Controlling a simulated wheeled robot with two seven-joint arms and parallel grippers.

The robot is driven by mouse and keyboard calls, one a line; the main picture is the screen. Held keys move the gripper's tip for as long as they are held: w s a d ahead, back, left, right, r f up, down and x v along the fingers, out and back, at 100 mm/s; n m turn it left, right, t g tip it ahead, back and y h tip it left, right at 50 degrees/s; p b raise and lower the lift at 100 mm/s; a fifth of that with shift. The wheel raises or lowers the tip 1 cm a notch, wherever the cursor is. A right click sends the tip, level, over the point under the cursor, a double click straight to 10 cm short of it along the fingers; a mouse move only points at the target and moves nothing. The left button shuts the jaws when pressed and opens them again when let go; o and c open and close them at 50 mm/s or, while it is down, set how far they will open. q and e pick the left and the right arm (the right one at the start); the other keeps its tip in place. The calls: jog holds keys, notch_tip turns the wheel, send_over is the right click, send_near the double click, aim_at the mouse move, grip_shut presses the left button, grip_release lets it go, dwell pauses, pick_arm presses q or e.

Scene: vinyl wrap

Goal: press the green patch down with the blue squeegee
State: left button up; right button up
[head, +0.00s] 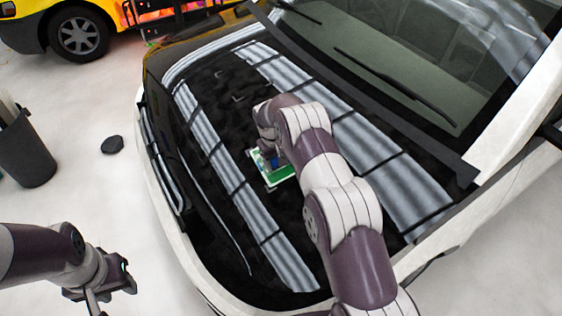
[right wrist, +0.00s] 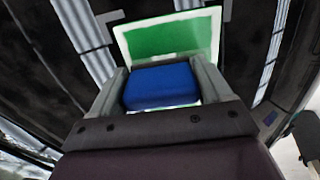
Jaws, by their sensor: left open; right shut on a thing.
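The green patch (head: 279,177), with a pale border, lies on the black hood of the car. It also shows in the right wrist view (right wrist: 172,38), just beyond the fingertips. My right gripper (right wrist: 162,88) is shut on the blue squeegee (right wrist: 160,87), which sits between its two fingers at the near edge of the patch. In the head view the squeegee (head: 275,161) is a small blue bit over the patch, mostly hidden by my right arm. I cannot tell whether it touches the patch. My left gripper (head: 112,290) is open and empty, over the floor at the lower left.
The car's hood (head: 225,90) is dark with reflected light bands; its windshield (head: 400,50) and wiper lie behind. A dark bin (head: 25,150) and a small black object (head: 112,144) are on the floor at left. A yellow vehicle (head: 75,30) stands at the back left.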

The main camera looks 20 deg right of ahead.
jog(key=shift+w+f+b, duration=0.15)
jog(key=shift+w+b, duration=0.3)
jog(key=shift+w, duration=0.15)
jog(key=shift+w+a, duration=0.1)
jog(key=shift+w, duration=0.05)
jog(key=shift+r, duration=0.2)
jog(key=shift+w+r+p, duration=0.25)
jog(key=shift+w+p, duration=0.15)
jog(key=shift+p, duration=0.25)
jog(key=shift+w+f+p, duration=0.1)
jog(key=shift+w+p, duration=0.55)
jog(key=shift+p, duration=0.3)
jog(key=shift+a, duration=0.1)
jog(key=shift+f, duration=0.1)
jog(key=shift+w, duration=0.1)
